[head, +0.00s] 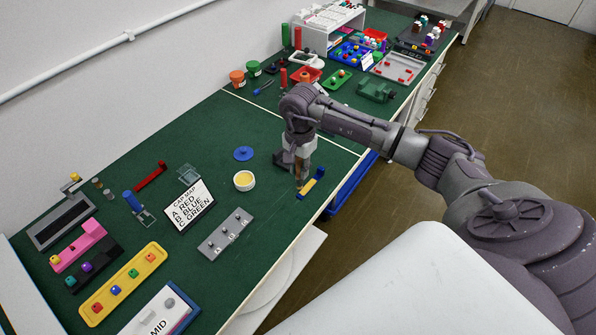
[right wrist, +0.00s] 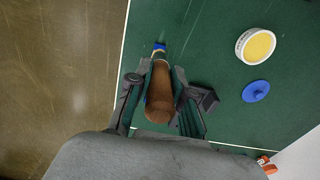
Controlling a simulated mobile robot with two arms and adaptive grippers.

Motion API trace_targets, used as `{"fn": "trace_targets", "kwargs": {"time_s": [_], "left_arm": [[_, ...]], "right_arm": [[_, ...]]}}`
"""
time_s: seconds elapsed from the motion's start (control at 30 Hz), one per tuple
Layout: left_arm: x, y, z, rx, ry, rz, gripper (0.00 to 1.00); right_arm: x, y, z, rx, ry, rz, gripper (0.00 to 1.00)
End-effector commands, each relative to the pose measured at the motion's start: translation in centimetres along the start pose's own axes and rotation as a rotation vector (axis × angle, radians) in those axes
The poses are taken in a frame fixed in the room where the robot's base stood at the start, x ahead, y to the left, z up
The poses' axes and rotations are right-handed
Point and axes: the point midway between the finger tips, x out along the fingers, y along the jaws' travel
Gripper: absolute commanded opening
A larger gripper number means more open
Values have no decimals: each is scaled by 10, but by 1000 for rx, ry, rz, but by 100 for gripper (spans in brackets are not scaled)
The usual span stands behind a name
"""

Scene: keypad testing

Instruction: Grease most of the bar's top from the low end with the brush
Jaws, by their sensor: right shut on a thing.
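My right gripper (head: 300,168) is shut on the brush (head: 302,178), whose brown wooden handle (right wrist: 160,95) fills the jaws in the right wrist view. The brush points down at a short bar (head: 311,184) with a yellow middle and blue ends, near the table's front edge. A bit of blue (right wrist: 160,47) shows past the handle in the wrist view. The brush tip is too small to tell whether it touches the bar. A round white tub (head: 244,181) of yellow grease stands open left of the bar; its blue lid (head: 243,153) lies behind it. My left gripper is not in view.
A grey plate with knobs (head: 226,234) and a white "CAP MAP" card (head: 189,206) stand to the left. Cups, trays and a white rack (head: 328,30) are farther back. The green table (head: 270,218) is bare between the tub and the front edge.

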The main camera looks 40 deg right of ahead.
Motion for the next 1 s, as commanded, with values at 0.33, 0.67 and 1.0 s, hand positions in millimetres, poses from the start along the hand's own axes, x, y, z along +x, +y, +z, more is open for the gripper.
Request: {"fn": "trace_targets", "kwargs": {"time_s": [0.33, 0.67, 1.0], "left_arm": [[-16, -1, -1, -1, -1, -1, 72], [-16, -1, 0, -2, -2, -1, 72], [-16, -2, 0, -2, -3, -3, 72]], "right_arm": [[-29, 2, -4, 10, 1, 1, 0], [-30, 2, -4, 11, 1, 1, 0], [-36, 0, 3, -26, -1, -6, 0]]}}
